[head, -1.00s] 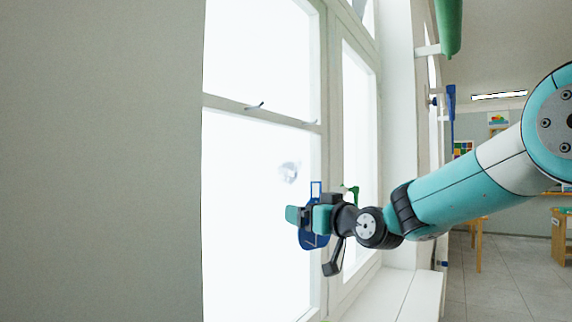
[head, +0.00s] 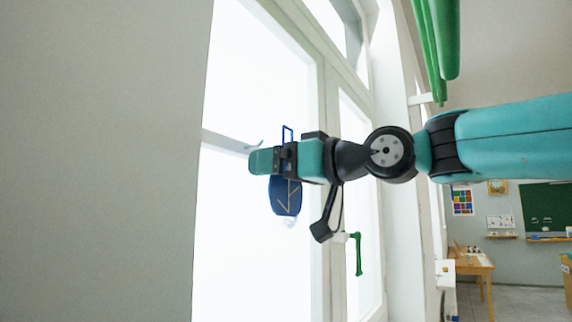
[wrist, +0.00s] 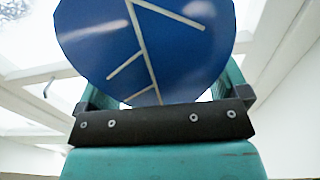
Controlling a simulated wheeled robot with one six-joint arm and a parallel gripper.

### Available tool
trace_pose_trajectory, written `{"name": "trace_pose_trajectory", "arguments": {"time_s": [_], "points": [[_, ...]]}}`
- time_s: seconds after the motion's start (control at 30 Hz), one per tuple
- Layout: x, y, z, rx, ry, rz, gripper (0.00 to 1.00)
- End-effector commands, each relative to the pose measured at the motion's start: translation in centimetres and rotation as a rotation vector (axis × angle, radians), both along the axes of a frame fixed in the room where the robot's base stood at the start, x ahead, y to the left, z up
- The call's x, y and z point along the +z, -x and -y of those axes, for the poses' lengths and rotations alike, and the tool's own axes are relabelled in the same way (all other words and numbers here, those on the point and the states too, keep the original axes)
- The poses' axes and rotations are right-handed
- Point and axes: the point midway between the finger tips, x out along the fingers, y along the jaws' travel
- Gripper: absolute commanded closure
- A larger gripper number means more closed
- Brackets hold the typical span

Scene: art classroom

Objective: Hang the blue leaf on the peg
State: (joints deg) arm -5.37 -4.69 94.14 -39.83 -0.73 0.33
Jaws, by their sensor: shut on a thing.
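My gripper (head: 284,160) is shut on the leaf just below the loop, and the leaf hangs upright beneath the jaws. In the wrist view, the leaf (wrist: 150,45) fills the upper middle, above the dark jaw bar. The peg (head: 256,145) is a small grey hook on the window's crossbar, just left of the loop in the head view. It also shows at the left of the wrist view (wrist: 47,88). Loop and peg look apart; their depth gap is unclear.
The bright window (head: 240,230) stands behind my gripper, with its white frame on the right. A green window handle (head: 358,254) is below my wrist. Long green shapes (head: 436,50) hang at the upper right. A wooden table (head: 475,263) stands far back.

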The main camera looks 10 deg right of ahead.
Motion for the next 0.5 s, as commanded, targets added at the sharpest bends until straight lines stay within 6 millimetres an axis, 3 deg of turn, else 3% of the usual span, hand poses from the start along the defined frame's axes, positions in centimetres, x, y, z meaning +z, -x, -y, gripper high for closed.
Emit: {"name": "trace_pose_trajectory", "arguments": {"time_s": [0.5], "points": [[-0.2, -2.3, -2.4, 0.001, 0.001, -0.001, 0.38]]}}
